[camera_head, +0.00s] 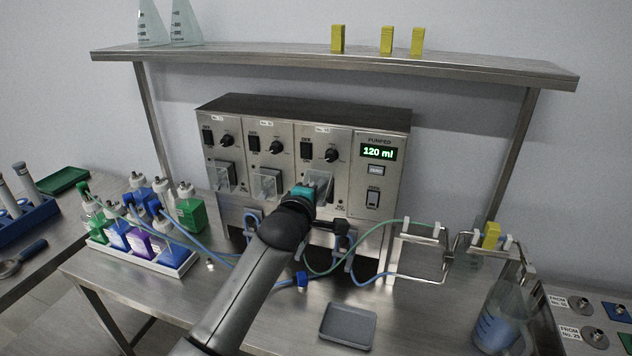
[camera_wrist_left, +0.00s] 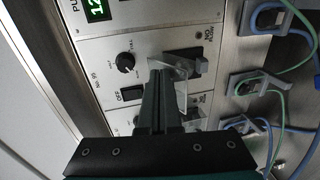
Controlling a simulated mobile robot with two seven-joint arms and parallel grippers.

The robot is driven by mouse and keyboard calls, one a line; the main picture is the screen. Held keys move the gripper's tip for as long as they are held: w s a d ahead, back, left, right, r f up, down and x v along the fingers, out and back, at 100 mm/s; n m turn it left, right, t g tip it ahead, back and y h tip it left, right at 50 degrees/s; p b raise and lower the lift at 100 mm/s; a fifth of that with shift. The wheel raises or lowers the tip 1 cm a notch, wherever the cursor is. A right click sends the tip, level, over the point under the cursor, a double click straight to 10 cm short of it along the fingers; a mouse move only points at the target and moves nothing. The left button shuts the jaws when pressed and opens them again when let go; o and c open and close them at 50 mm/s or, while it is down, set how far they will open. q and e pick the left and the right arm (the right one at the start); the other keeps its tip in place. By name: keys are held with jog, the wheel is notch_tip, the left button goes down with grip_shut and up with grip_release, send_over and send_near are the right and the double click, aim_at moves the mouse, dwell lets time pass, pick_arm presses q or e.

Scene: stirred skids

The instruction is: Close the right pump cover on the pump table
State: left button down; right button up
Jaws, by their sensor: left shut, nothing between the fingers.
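The steel pump unit (camera_head: 379,210) stands on the pump table (camera_head: 255,335), with three pump modules side by side. The clear right pump cover (camera_head: 322,182) sticks out from the right module below its black knob. My left gripper (camera_head: 305,188) is at this cover and hides part of it. In the left wrist view the shut, empty fingers (camera_wrist_left: 159,75) reach up to the clear right cover (camera_wrist_left: 181,88), which stands out from the panel beside a black pump head. Whether they touch cannot be told. My right gripper is not in view.
The left cover (camera_head: 222,178) and middle cover (camera_head: 264,186) also stick out. Blue and green tubes run below the unit. A bottle rack (camera_head: 179,264) stands left, a grey tray (camera_head: 347,325) in front, a beaker (camera_head: 500,315) right. A shelf (camera_head: 300,62) spans above.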

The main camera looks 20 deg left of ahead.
pick_arm(q)
notch_tip(320, 180, down, 7)
jog(key=w+b, duration=0.2)
jog(key=b, duration=0.3)
jog(key=shift+r+b, duration=0.15)
jog(key=shift+b, duration=0.15)
dwell(0.5)
jog(key=shift+w, duration=0.15)
dwell(0.5)
jog(key=p+v, duration=0.6)
jog(key=p, duration=0.2)
jog(key=shift+s+r, duration=0.2)
dwell(0.3)
